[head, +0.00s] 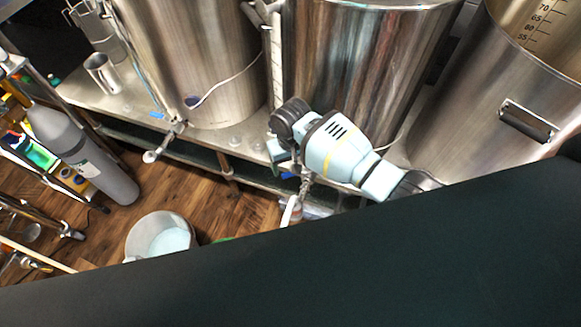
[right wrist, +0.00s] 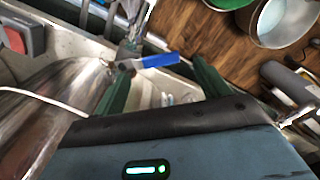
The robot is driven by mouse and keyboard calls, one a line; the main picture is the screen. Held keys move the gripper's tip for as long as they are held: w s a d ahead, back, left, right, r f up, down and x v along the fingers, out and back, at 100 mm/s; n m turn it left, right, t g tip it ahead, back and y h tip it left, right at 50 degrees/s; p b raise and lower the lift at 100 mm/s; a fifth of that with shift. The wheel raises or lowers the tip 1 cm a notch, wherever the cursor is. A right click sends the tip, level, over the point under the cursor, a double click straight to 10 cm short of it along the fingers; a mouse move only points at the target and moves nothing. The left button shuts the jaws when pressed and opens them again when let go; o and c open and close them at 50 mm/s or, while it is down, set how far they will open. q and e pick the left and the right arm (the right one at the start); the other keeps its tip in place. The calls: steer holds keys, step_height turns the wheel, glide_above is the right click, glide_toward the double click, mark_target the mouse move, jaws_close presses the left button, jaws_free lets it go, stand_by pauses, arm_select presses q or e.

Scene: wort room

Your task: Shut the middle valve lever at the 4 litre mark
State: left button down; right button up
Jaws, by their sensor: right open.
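The middle steel kettle (head: 360,60) stands behind my right arm, with a marked sight tube (head: 277,65) at its left; the level is too small to read. Its valve lever (right wrist: 158,61) has a blue handle, which lies across the space between my right gripper's green fingers in the right wrist view. A small bit of blue (head: 289,175) shows below the arm in the head view. My right gripper (right wrist: 163,68) is open around the blue handle's area; I cannot tell whether a finger touches it. My left gripper is not in view.
A left kettle (head: 195,60) and a right kettle (head: 465,110) flank the middle one on the steel bench. The left valve (head: 165,140) juts out over the front edge. A bucket of liquid (head: 143,238) and a grey gas cylinder (head: 85,155) stand on the wooden floor.

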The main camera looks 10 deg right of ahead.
steer(key=shift+f+b, duration=0.35)
steer(key=shift+f, duration=1.35)
steer(key=c, duration=1.4)
